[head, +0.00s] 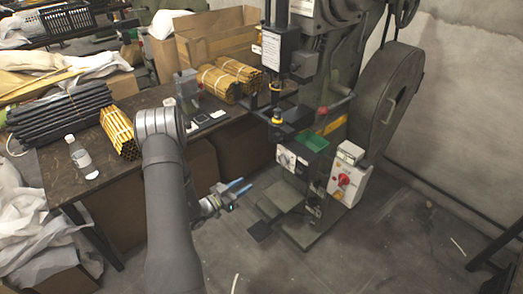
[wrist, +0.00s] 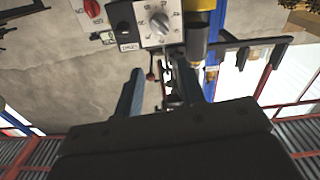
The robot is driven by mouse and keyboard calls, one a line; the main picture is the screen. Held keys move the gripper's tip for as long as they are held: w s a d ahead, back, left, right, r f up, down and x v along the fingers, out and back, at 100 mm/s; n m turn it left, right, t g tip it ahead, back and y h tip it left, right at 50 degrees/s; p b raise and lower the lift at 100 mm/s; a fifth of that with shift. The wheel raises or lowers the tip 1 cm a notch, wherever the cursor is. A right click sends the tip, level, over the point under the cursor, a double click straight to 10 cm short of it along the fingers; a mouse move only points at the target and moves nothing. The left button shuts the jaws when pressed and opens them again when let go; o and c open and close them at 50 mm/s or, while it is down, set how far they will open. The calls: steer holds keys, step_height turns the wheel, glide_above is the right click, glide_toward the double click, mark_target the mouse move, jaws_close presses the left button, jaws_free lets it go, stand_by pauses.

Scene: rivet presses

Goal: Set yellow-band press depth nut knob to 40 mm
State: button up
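The press (head: 385,100) stands right of centre in the head view, dark green with a yellow band (head: 335,125). A pale dial plate with a round knob (head: 286,158) is on its front. In the wrist view, which appears upside down, a grey knob (wrist: 159,23) sits on a white plate with numbers around it. I cannot read its setting reliably. My gripper (head: 240,188) is in front of the press, left of and below the dial, apart from it. Its two blue fingers are spread with nothing held, and also show in the wrist view (wrist: 158,78).
A white box with a red rotary switch (head: 343,181) is right of the dial; a green tray (head: 314,142) is above it. Floor in front is mostly clear.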

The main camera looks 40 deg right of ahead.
steer(key=d+n, duration=0.2)
steer(key=n, duration=0.4)
glide_toward(280, 161)
steer(key=shift+n, duration=0.3)
steer(key=d, duration=0.9)
steer(key=shift+d, duration=0.2)
jaws_close()
